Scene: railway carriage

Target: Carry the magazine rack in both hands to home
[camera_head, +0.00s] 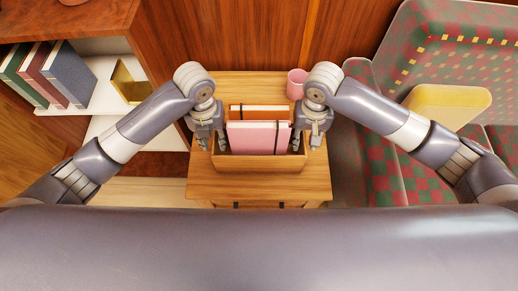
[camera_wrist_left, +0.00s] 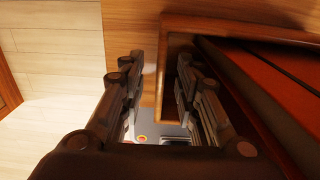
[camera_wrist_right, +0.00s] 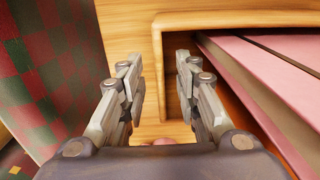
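The magazine rack (camera_head: 262,164) is a light wooden open box on a small wooden cabinet. It holds a pink book or folder (camera_head: 258,137) and an orange one (camera_head: 258,111), with dark bands. My left gripper (camera_head: 213,147) is at the rack's left side; in the left wrist view its fingers (camera_wrist_left: 157,85) stand apart on either side of the rack's side wall (camera_wrist_left: 162,72). My right gripper (camera_head: 309,146) is at the right side; in the right wrist view its fingers (camera_wrist_right: 160,85) also stand apart astride the side wall (camera_wrist_right: 159,55). A gap shows between the fingers in both wrist views.
The cabinet (camera_head: 260,190) carries a pink mug (camera_head: 297,84) behind the rack, close to my right gripper. A bookshelf (camera_head: 105,95) with several books stands at the left. Checkered seats (camera_head: 375,150) with a yellow cushion (camera_head: 450,103) stand at the right. A wood-panelled wall (camera_head: 245,35) is behind.

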